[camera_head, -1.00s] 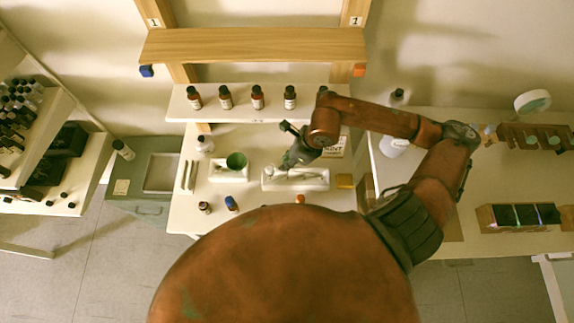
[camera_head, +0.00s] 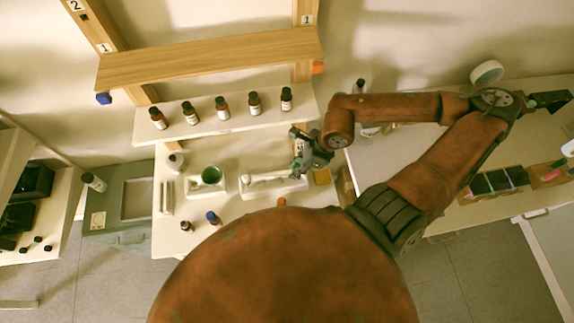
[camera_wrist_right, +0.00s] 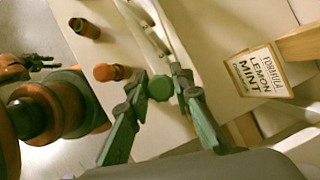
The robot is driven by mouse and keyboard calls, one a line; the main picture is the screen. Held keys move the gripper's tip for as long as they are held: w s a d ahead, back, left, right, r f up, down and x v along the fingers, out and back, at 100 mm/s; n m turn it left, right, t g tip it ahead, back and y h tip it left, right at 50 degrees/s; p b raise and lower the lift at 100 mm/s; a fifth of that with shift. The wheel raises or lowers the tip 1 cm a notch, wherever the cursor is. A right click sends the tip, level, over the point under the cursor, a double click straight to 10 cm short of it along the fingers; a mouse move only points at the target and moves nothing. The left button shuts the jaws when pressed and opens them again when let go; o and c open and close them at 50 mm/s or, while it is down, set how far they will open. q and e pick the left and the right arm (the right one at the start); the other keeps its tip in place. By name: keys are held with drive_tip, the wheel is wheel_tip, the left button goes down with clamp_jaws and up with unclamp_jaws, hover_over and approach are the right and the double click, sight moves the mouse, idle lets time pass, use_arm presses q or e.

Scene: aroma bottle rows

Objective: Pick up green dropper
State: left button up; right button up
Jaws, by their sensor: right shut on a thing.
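The green dropper's round green bulb (camera_wrist_right: 160,87) shows in the right wrist view, between the two fingertips. My right gripper (camera_wrist_right: 161,84) is shut on it. In the head view my right gripper (camera_head: 299,150) is over the right end of the white holder (camera_head: 262,187); the dropper is mostly hidden there. The dropper's lower part is hard to make out, so I cannot tell if it is clear of the holder. A dark gripper, my left (camera_wrist_right: 36,62), shows small at the left of the wrist view; its jaws are unclear.
Several brown bottles (camera_head: 222,107) line the shelf behind. A blue-capped bottle (camera_head: 213,217) and an orange-capped bottle (camera_wrist_right: 112,72) stand near the front. A Lemon Mint card (camera_wrist_right: 258,72) is right of my gripper in the wrist view.

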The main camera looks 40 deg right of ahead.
drive_tip(key=s+d+p, duration=0.3)
drive_tip(key=s+d, duration=0.1)
drive_tip(key=s, duration=0.1)
drive_tip(key=shift+d, duration=0.35)
idle(0.4)
